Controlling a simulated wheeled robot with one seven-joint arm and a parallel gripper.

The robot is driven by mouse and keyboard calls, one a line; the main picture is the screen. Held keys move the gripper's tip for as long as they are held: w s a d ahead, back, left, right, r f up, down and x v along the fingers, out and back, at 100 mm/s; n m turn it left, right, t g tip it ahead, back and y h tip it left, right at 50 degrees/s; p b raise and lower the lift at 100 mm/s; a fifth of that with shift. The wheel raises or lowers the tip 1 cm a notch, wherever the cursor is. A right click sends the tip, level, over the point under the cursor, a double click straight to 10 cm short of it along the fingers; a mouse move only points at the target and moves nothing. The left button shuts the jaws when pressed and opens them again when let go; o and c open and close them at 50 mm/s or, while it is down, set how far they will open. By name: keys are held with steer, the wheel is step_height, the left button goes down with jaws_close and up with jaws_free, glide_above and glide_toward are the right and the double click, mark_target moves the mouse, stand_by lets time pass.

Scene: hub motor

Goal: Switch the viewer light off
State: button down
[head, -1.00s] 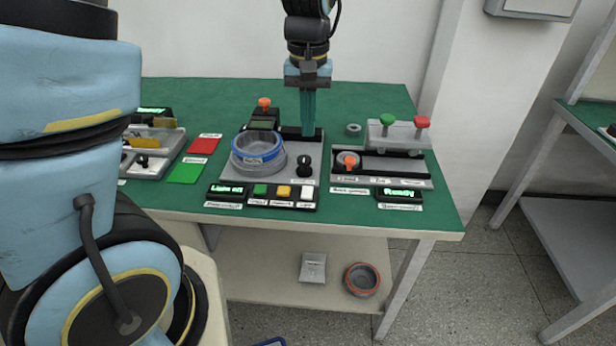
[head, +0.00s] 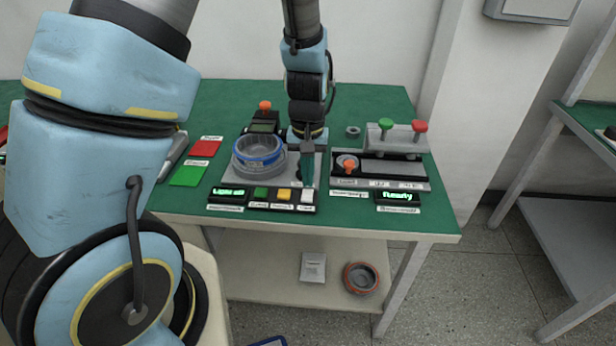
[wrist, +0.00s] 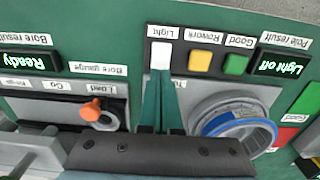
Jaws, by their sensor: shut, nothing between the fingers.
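The white button labelled Light (wrist: 160,58) is at the end of a row beside a yellow Rework button (wrist: 200,61) and a green Good button (wrist: 235,65). It also shows in the head view (head: 307,196). The pole result display (wrist: 279,68) reads "Light off" in green. My gripper (wrist: 161,84) is shut and empty. Its teal fingertips sit right at the near edge of the white button in the wrist view. In the head view my gripper (head: 307,184) points down just behind that button. I cannot tell whether the tips touch it.
The viewer (head: 258,156) with a blue-ringed part stands left of my gripper. A bore gauge (head: 380,165) with an orange knob and a "Ready" display (head: 398,196) is at right. Red (head: 205,146) and green (head: 189,175) pads lie at left.

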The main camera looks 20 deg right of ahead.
mark_target(308, 192)
steer(key=shift+f, duration=0.75)
steer(key=shift+f, duration=0.2)
steer(key=shift+s, duration=0.1)
steer(key=shift+s+a+r, duration=0.3)
steer(key=shift+s+r, duration=0.05)
steer(key=shift+s, duration=0.2)
steer(key=shift+p, duration=0.3)
steer(key=r+p, duration=0.2)
steer(key=r, duration=0.1)
steer(key=r+p, duration=0.1)
steer(key=shift+w+d+r+p, duration=0.15)
steer(key=shift+w+p, duration=0.15)
steer(key=shift+p, duration=0.05)
step_height(308, 192, up, 10)
steer(key=w+b, duration=0.1)
steer(key=b, duration=0.1)
steer(key=shift+d+f, duration=0.2)
steer(key=shift+d, duration=0.1)
